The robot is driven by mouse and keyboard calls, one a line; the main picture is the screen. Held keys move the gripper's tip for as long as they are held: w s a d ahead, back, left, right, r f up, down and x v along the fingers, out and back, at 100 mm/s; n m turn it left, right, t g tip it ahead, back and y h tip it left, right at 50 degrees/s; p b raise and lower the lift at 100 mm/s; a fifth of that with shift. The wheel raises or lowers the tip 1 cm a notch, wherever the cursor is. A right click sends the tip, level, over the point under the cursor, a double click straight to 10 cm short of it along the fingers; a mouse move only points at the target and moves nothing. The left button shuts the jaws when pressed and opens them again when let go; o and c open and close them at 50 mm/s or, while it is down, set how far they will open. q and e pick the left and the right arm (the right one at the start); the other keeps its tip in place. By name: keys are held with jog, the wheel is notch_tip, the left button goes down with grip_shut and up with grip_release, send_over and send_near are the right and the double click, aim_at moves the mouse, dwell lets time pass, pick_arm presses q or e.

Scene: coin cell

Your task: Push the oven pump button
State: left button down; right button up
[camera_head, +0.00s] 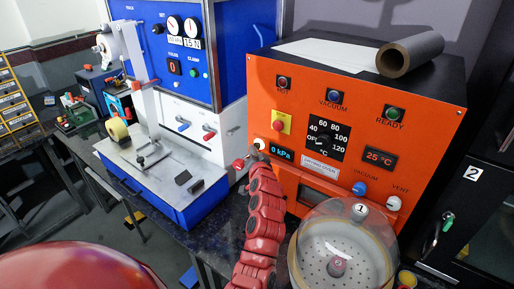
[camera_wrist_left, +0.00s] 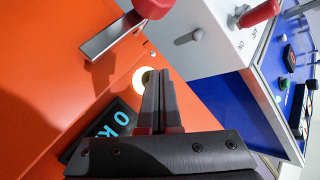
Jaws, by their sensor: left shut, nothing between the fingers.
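The orange oven (camera_head: 340,100) stands on the right of the bench. A round, pale lit button (camera_head: 259,143) sits low on its front, just left of the "0 kPa" display (camera_head: 281,153). I take it as the pump button; it carries no readable label. My left gripper (camera_head: 254,154) is right at this button and partly covers it. In the left wrist view the gripper (camera_wrist_left: 157,75) is shut and empty, with its tips over the edge of the lit button (camera_wrist_left: 139,80). I cannot tell whether they touch it. My right gripper is in neither view.
A red knob (camera_head: 238,164) is just left of the gripper. A clear dome (camera_head: 343,240) stands in front of the oven, and a blue-and-white machine (camera_head: 190,60) stands to its left. A yellow panel with a red switch (camera_head: 280,122) is above the display.

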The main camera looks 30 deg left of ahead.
pick_arm(q)
jog(key=shift+s+a+p, duration=0.1)
jog(key=shift+s+p, duration=0.55)
jog(key=shift+s, duration=0.3)
jog(key=s+p, duration=0.3)
jog(key=s, duration=0.3)
jog(key=shift+a, duration=0.2)
